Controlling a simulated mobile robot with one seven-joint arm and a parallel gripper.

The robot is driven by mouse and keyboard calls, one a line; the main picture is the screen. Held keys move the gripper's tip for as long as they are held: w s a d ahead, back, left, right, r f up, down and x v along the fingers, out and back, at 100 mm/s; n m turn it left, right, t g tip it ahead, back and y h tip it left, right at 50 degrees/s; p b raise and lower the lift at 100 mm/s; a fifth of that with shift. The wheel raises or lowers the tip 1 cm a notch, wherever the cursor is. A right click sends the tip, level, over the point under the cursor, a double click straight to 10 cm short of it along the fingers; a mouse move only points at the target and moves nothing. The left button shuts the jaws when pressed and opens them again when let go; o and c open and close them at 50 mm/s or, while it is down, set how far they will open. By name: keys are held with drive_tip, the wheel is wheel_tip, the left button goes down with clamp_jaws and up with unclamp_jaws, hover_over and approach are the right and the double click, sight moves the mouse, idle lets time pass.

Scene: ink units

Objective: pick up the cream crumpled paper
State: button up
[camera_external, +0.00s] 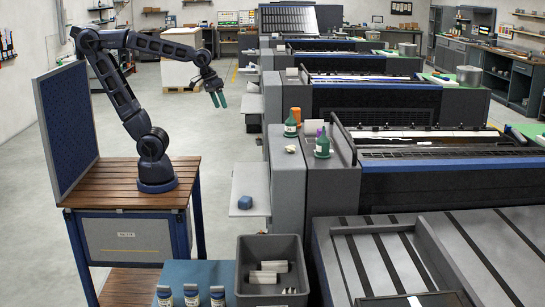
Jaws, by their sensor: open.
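A small cream lump, seemingly the crumpled paper (291,149), lies on the grey top of the nearest press unit (288,176). It sits in front of a green bottle (291,125) and left of another green bottle (322,145). My gripper (219,100) has green fingertips and is open and empty. It hangs in the air left of the press, above and to the left of the paper, well apart from it. Nothing covers the paper.
An orange item (296,115) and a purple item (319,132) stand near the bottles. A blue lump (245,202) lies on a low side shelf. A grey bin (271,297) holds pale rolls. A blue panel (67,125) stands behind my arm.

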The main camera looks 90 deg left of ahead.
drive_tip(key=w+f+n+g+h, duration=0.1)
drive_tip(key=w+f+n, duration=0.1)
drive_tip(key=w+n, duration=0.95)
drive_tip(key=n+g+h, duration=0.1)
drive_tip(key=n, duration=0.8)
approach(290, 148)
drive_tip(key=a+r, duration=0.1)
drive_tip(key=a, duration=0.2)
drive_tip(key=shift+m, duration=0.35)
drive_tip(key=shift+d+x, duration=0.15)
drive_tip(key=shift+x, duration=2.3)
drive_tip(key=shift+d+x, duration=0.1)
drive_tip(key=shift+x, duration=2.35)
drive_tip(key=shift+s, duration=0.1)
drive_tip(key=c, duration=1.1)
